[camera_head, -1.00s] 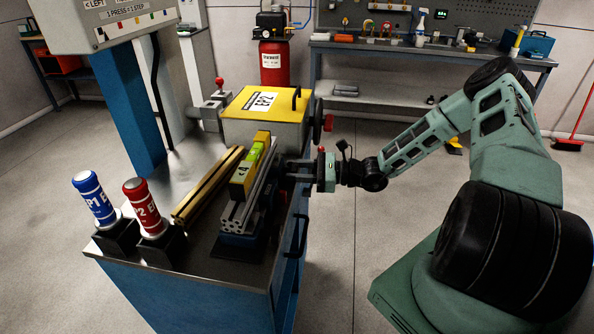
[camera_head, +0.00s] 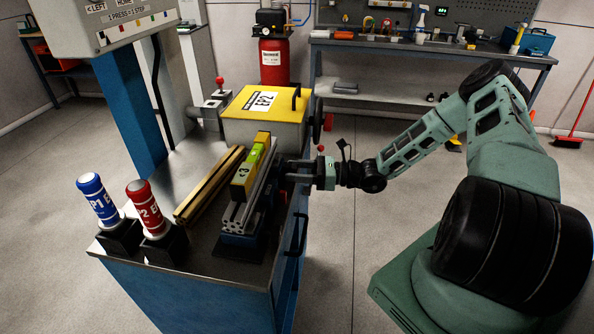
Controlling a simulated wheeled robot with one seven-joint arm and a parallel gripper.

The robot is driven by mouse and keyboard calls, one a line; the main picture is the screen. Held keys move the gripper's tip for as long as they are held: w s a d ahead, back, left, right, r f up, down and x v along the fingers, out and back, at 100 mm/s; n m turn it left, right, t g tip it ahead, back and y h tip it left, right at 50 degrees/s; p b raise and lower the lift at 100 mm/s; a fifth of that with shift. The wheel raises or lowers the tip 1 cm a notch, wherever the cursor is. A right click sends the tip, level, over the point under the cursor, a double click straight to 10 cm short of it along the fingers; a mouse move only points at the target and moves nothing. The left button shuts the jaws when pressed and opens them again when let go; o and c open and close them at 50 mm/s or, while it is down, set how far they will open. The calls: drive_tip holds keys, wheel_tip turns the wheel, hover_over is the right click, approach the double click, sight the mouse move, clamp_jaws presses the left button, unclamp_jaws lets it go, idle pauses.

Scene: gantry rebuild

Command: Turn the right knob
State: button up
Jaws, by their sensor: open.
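My gripper (camera_head: 298,171) is at the right side of the blue workbench (camera_head: 232,262), its fingers pointing left. It is beside the silver slotted profile (camera_head: 253,198) and just above the bench edge. Its fingers look apart, with nothing seen between them. A dark round handwheel (camera_head: 318,118) sits on the right side of the yellow-topped box (camera_head: 243,100), behind my gripper. I cannot tell which of these is the right knob. Whatever lies directly at my fingertips is small and partly hidden.
A yellow level (camera_head: 253,172) lies along the profile, with a brass bar (camera_head: 208,186) to its left. Blue (camera_head: 97,199) and red (camera_head: 146,207) cylinders stand at the near left. A black handle (camera_head: 297,235) juts from the bench's right side.

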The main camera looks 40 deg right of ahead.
drive_tip(key=shift+d, duration=0.1)
drive_tip(key=b+v, duration=0.4)
drive_tip(key=v, duration=1.3)
drive_tip(key=shift+s, duration=0.25)
